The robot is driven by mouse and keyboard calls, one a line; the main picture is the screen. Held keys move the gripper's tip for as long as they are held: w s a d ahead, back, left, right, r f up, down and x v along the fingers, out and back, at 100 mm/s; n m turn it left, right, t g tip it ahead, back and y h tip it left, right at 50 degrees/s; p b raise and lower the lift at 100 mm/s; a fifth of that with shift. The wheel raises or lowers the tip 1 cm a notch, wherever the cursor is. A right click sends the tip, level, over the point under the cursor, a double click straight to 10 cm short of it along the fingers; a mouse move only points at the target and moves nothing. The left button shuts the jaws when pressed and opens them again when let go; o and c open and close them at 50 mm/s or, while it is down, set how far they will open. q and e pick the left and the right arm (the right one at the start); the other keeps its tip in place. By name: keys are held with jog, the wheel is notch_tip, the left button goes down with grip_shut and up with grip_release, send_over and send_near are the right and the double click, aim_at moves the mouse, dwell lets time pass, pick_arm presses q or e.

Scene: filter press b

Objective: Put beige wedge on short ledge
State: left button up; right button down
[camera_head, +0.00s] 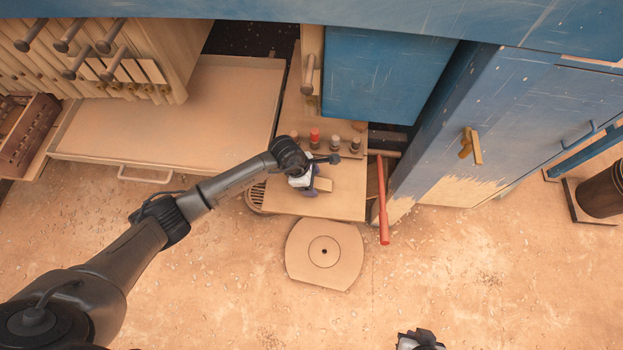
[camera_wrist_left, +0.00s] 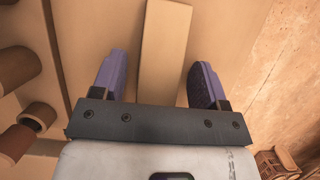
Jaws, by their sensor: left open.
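The beige wedge (camera_wrist_left: 165,45) is a long pale block lying on a flat beige surface in the left wrist view. It also shows in the head view (camera_head: 323,184), beside my gripper. My left gripper (camera_wrist_left: 160,72) is open, with one purple finger on each side of the wedge and visible gaps to it. In the head view my left gripper (camera_head: 312,190) is over the beige shelf (camera_head: 345,205) below the row of knobs. I cannot tell which surface is the short ledge. My right gripper (camera_head: 418,340) shows only partly at the bottom edge.
Several knobs, one with a red top (camera_head: 315,136), stand just behind the wedge. A red bar (camera_head: 382,200) sticks out at the shelf's right. A wide tray (camera_head: 170,110) lies left, blue cabinets (camera_head: 500,120) stand right. A round-sided plate (camera_head: 323,270) is in front; the floor around is mostly clear.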

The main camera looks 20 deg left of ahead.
pick_arm(q)
jog(key=shift+r, duration=0.25)
jog(key=p+v, duration=0.1)
jog(key=v, duration=1)
jog(key=shift+r+p, duration=0.35)
jog(key=shift+r, duration=0.05)
jog(key=shift+a, duration=0.1)
